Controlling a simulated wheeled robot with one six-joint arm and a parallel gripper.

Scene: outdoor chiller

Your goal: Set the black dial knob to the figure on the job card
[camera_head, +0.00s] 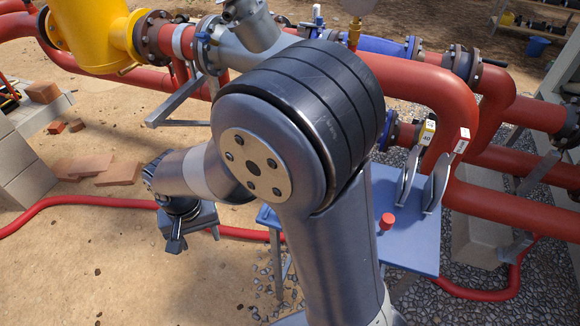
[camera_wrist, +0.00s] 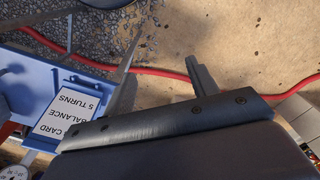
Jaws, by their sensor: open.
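The job card (camera_wrist: 66,112) is a white card on a blue surface at the left of the wrist view. It appears upside down; I read "CARD", "BALANCE" and "5 TURNS", and part of it may be covered. I cannot make out the black dial knob in either view; my arm covers much of the middle of the head view. My gripper (camera_head: 176,241) hangs over the sandy ground, left of the blue table (camera_head: 415,240) and apart from it. It is open, with nothing seen in it.
A red knob (camera_head: 386,222) and two upright grey discs (camera_head: 408,180) with tags stand on the table. Large red pipes (camera_head: 440,90) run behind. A red hose (camera_head: 90,201) crosses the ground. Bricks (camera_head: 118,173) lie at left. The sand at front left is clear.

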